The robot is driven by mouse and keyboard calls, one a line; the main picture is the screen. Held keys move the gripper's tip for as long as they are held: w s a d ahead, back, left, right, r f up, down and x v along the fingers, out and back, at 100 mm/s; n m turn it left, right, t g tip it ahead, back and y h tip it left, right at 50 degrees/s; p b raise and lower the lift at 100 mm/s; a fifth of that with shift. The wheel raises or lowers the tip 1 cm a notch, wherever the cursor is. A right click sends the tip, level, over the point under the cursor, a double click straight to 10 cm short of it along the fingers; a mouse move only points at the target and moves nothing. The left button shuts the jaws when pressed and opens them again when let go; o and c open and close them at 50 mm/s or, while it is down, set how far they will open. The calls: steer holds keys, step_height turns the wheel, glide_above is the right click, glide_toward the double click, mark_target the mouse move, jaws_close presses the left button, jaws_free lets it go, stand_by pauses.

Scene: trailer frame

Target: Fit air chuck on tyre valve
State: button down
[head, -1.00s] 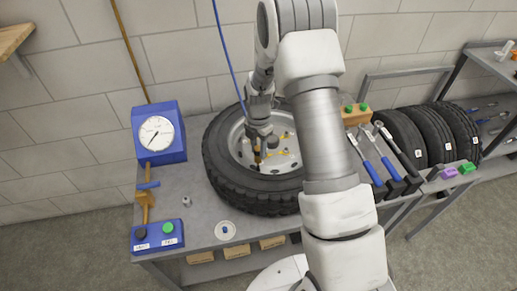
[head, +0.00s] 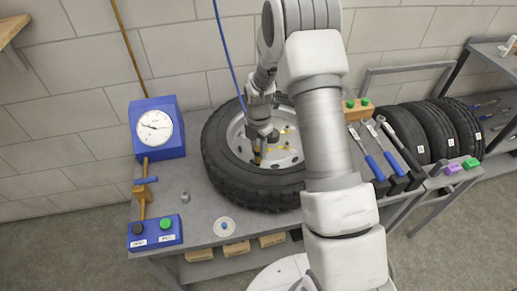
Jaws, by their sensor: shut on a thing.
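A black tyre (head: 232,183) on a pale steel wheel rim (head: 284,171) lies flat on the grey bench. My gripper (head: 260,147) points down inside the rim's left part, close to the tyre's inner edge. It is shut on a small brass-coloured piece, apparently the air chuck (head: 257,157); a blue hose (head: 231,58) runs down to it from above. The tyre valve is hidden by the gripper, so I cannot tell how chuck and valve meet. A blue box with a round white dial gauge (head: 155,127) stands left of the tyre; its needle points left and slightly up.
A small grey cap (head: 185,197) and a white dish (head: 225,227) lie in front.

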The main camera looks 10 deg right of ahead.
steer(key=c, duration=0.5)
jaws_free()
steer(key=o, duration=0.5)
steer(key=shift+c, duration=0.2)
steer(key=shift+r, duration=0.1)
steer(key=shift+r+p, duration=2.4)
steer(key=shift+r, duration=1.55)
steer(key=shift+r, duration=0.1)
